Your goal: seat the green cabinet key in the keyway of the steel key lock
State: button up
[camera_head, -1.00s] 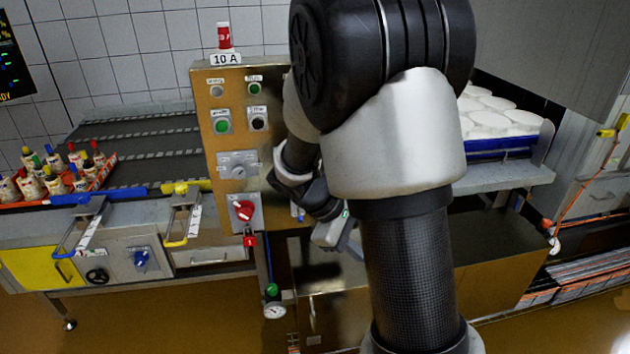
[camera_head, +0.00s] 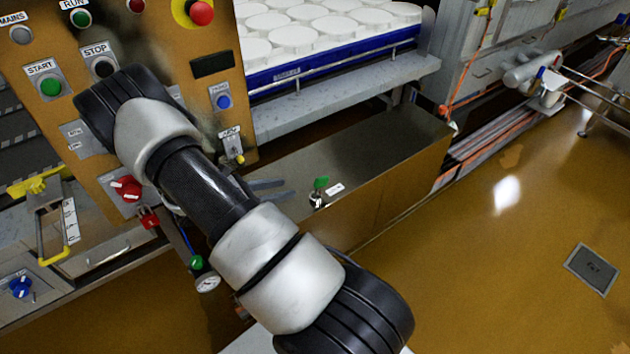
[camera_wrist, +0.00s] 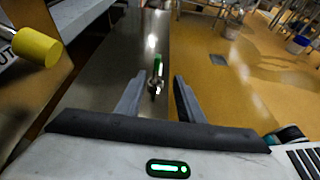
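The green key (camera_head: 321,184) stands upright on top of the brown-gold cabinet, its foot in a small pale holder beside a white tag. In the wrist view the green key (camera_wrist: 158,66) shows beyond and between my fingertips. My gripper (camera_head: 280,190) is open and empty, its two grey fingers pointing toward the key with a gap left; it also shows in the wrist view (camera_wrist: 160,82). A small metal switch plate with a yellow handle (camera_head: 238,158) sits low on the panel's right side; I cannot tell whether it is the steel key lock. No keyway is clear.
The control panel (camera_head: 215,110) with its buttons stands behind my arm at left. A yellow knob (camera_wrist: 38,47) is close at upper left in the wrist view. The cabinet top (camera_head: 375,150) is otherwise bare. White moulds (camera_head: 320,27) stand in a blue tray behind.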

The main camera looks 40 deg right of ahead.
aim_at(316, 182)
jog(key=x, duration=1)
jog(key=shift+s+d+f+b, duration=0.1)
jog(key=shift+d+f+b, duration=0.1)
jog(key=shift+b, duration=0.2)
jog(key=shift+w+b+x, duration=0.15)
jog(key=shift+b+x, duration=0.05)
jog(key=shift+x, duration=1.1)
jog(key=shift+w+b+x, duration=0.1)
jog(key=shift+b+x, duration=0.05)
jog(key=shift+x, duration=1.2)
jog(key=shift+w+f, duration=0.1)
jog(key=shift+w, duration=0.05)
grip_shut()
